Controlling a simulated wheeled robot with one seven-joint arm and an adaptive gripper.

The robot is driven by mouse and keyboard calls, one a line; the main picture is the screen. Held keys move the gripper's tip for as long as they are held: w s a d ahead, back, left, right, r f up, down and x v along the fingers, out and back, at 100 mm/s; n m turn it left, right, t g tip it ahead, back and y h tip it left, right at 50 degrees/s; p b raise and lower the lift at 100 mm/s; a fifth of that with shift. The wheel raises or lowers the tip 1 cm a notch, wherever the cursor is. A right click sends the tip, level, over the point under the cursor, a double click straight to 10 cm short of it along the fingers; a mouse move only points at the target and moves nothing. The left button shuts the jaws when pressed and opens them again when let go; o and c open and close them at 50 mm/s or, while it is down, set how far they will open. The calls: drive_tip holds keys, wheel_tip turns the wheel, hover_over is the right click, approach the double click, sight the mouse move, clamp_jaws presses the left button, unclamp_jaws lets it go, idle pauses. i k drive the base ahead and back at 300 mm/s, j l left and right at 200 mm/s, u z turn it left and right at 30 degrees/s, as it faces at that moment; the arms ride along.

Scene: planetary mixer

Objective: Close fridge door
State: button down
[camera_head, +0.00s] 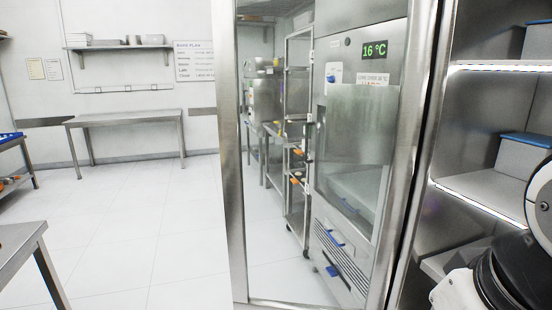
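The fridge door (229,160) is a tall glass panel in a steel frame. It stands open across the middle of the head camera view, swung out to the left of the fridge. Its right edge is beside the fridge opening, and its free edge is at the left. The fridge interior with lit steel shelves (478,188) is exposed at the right. A black and white part of my arm is in front of the shelves at the lower right. My gripper is not in the picture, so any contact with the door is not shown.
Inside the fridge are grey containers with blue lids (525,139). Through the glass show a wheeled rack (297,150) and a steel unit with a green 16 °C display (375,50). A steel table (125,118) stands at the back wall. White floor (150,215) left of the door is clear.

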sight(366, 124)
drive_tip(key=i+j+u, duration=0.75)
drive_tip(key=i+u, duration=0.2)
drive_tip(key=i+j, duration=0.15)
drive_tip(key=i, duration=1.3)
drive_tip(key=i+z, duration=0.35)
drive_tip(key=i, duration=0.4)
drive_tip(key=i+j+z, duration=0.2)
drive_tip(key=i+z, duration=0.15)
drive_tip(key=i, duration=0.35)
drive_tip(key=i+z, duration=0.25)
drive_tip(key=z, duration=0.25)
drive_tip(key=i+j+z, duration=0.15)
drive_tip(key=z, duration=0.35)
drive_tip(key=i+j+z, duration=0.25)
drive_tip(key=z, duration=0.25)
drive_tip(key=i+j+z, duration=0.1)
drive_tip(key=z, duration=0.35)
drive_tip(key=j+z, duration=0.2)
drive_tip(key=z, duration=0.2)
drive_tip(key=j+z, duration=0.2)
drive_tip(key=z, duration=0.25)
drive_tip(key=j+z, duration=0.25)
drive_tip(key=z, duration=0.15)
drive_tip(key=j+z, duration=0.2)
drive_tip(key=z, duration=0.25)
drive_tip(key=k+j+z, duration=0.25)
drive_tip(key=j+z, duration=0.25)
drive_tip(key=k+j+u, duration=0.15)
